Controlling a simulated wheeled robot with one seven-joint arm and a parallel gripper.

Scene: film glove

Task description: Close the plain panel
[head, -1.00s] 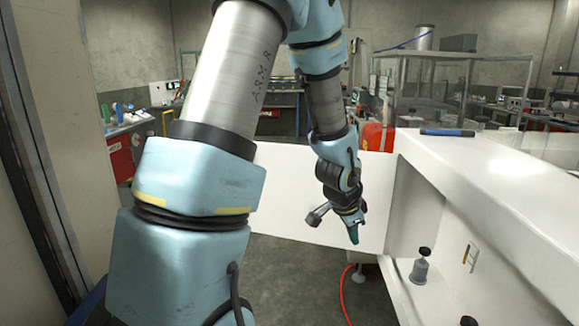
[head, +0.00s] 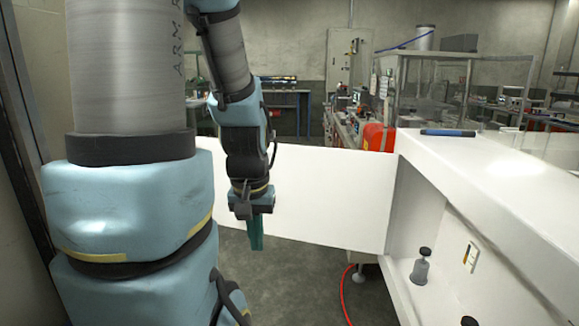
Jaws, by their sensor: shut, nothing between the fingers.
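The plain panel (head: 325,195) is a flat white door. It stands open, reaching left from the far end of the white cabinet (head: 470,180). Its left part is hidden behind my arm. My gripper (head: 256,236) points down with its teal fingers shut and empty. It appears in front of the panel's left part, near its lower edge. I cannot tell whether it touches the panel.
A small bottle with a black top (head: 421,267) stands inside the open cabinet. A blue pen-like object (head: 447,132) lies on the cabinet top. A red hose (head: 346,290) runs on the floor below the panel. Grey floor is clear in front.

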